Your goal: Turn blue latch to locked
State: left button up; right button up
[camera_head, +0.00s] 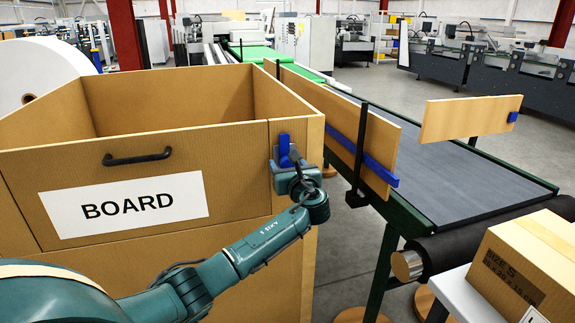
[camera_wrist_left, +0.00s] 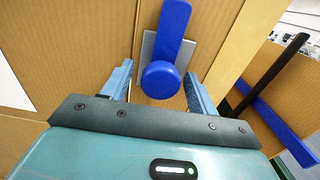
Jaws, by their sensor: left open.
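The blue latch (camera_head: 285,147) is on the right edge of the wooden bin's front panel, beside the BOARD label. In the left wrist view the latch (camera_wrist_left: 170,35) shows a bar pointing up from a round blue hub (camera_wrist_left: 160,80), on a grey plate. My left gripper (camera_head: 290,170) is right at the latch's lower part. In the left wrist view its two blue fingers (camera_wrist_left: 158,88) are open, one on each side of the hub, with gaps showing. The gripper hides the latch's lower part in the head view. My right gripper is not in view.
The wooden bin (camera_head: 130,245) has a black handle (camera_head: 137,158) on its front. A conveyor (camera_head: 450,185) with wooden side guides (camera_head: 370,140) and a black post stands close to the right. A cardboard box (camera_head: 525,262) is at the lower right.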

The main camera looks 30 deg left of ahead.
pick_arm(q)
grip_shut()
dwell(0.8)
